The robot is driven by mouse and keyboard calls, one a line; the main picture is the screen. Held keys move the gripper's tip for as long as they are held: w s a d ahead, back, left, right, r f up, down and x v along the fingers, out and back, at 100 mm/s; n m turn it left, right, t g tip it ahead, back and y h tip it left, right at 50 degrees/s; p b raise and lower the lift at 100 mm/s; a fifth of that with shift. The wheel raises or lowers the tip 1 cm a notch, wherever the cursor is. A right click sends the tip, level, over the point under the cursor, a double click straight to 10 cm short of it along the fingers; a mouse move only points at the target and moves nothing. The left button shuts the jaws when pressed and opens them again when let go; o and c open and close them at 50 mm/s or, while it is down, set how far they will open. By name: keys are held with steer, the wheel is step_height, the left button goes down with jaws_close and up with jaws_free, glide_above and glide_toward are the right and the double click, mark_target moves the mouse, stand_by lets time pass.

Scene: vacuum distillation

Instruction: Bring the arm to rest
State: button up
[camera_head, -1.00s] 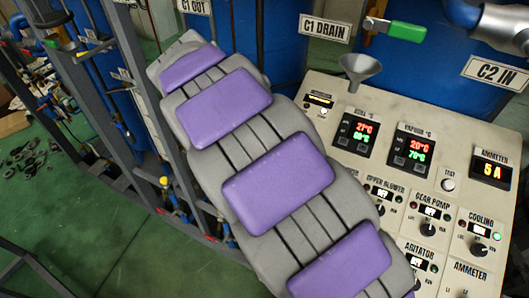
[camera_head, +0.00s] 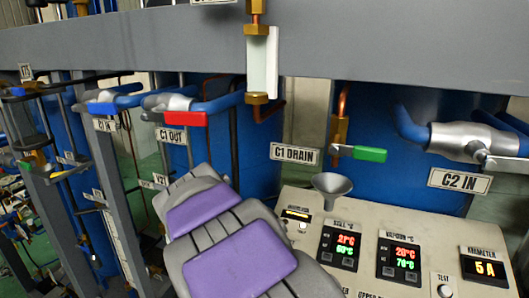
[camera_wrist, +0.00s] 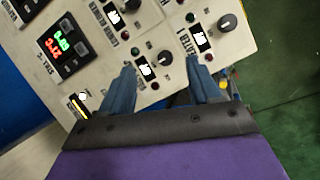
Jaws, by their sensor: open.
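My arm (camera_head: 240,262), grey with purple pads, rises from the bottom middle of the head view, in front of the control panel and blue tanks. Its far end is below the frame there. In the wrist view my gripper (camera_wrist: 162,80) shows with two blue-grey fingers apart and nothing between them. The fingertips are over the lower edge of the control panel (camera_wrist: 95,90), with switches and knobs beyond them. I cannot tell whether they touch the panel.
In the head view, a grey beam (camera_head: 400,60) crosses the top. A red valve handle (camera_head: 186,119), a green valve handle (camera_head: 361,154) and a funnel (camera_head: 332,185) are near my arm. Open green floor (camera_wrist: 285,110) lies right in the wrist view.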

steer(key=s+d+f+m+g+y+b, duration=0.2)
steer(key=s+d+f+m+b, duration=0.45)
steer(key=s+d, duration=0.7)
steer(key=s+d+f+m+g+y+b, duration=0.1)
steer(key=s+d+f+m+y+b, duration=0.1)
steer(key=s+f+b, duration=0.6)
steer(key=s+d+f+y, duration=0.1)
steer(key=s+f, duration=0.5)
steer(key=shift+d+f+m, duration=0.15)
steer(key=shift+d+m, duration=0.05)
steer(key=shift+m, duration=0.15)
